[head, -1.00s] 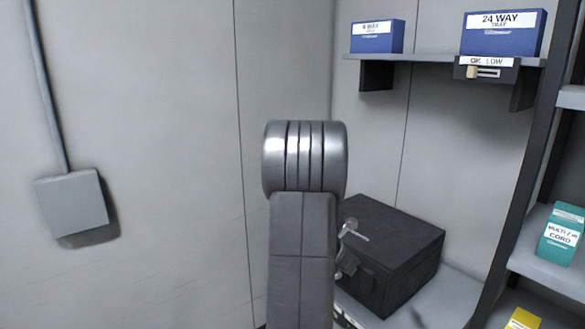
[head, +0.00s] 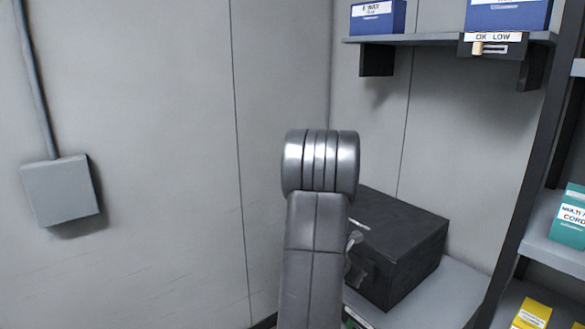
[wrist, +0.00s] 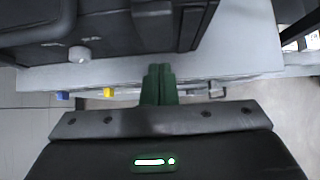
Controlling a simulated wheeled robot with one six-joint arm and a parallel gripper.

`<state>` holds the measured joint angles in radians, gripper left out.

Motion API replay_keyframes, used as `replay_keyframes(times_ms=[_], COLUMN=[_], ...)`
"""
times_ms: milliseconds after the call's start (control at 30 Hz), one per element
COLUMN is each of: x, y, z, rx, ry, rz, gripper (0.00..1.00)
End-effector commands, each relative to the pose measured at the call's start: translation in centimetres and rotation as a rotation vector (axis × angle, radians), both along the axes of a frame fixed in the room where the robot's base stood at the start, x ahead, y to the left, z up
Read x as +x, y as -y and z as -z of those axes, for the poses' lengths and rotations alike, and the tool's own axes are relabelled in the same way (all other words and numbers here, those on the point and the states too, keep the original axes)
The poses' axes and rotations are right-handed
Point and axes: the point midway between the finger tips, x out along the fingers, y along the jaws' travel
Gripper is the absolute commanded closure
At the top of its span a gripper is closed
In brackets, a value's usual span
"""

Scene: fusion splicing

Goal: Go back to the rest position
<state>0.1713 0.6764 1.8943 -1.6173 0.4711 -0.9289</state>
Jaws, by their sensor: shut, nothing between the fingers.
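My gripper (wrist: 158,84) shows in the wrist view at the lower middle. Its two green fingers are together, with nothing between them. Past the fingertips is the grey bench (wrist: 225,50), with a black case at its top left. In the head view my arm stands upright in the middle and hides part of the black case (head: 405,245). My gripper cannot be made out in the head view.
The black case sits on a grey bench (head: 455,285) in the corner. A wall shelf (head: 430,40) holds blue boxes, with an OK/LOW slider (head: 492,46) on its edge. A rack at right holds a teal box (head: 572,220) and a yellow box (head: 532,314). A grey wall box (head: 60,190) is at left.

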Motion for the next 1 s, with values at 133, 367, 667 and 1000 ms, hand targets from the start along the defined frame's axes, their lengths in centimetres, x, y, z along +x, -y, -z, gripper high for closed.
replay_keyframes(times_ms=[133, 367, 667, 1000], x=[-0.3, -0.6, -0.9, -1.3], y=[-0.3, -0.7, -1.2, -1.6], z=[0.9, 1.5, 2.4, 3.6], rx=[-0.041, -0.113, -0.199, -0.299], ry=[0.031, 0.09, 0.156, 0.234], rz=[-0.001, 0.0, -0.001, -0.001], gripper=[1.0, 1.0, 1.0, 1.0])
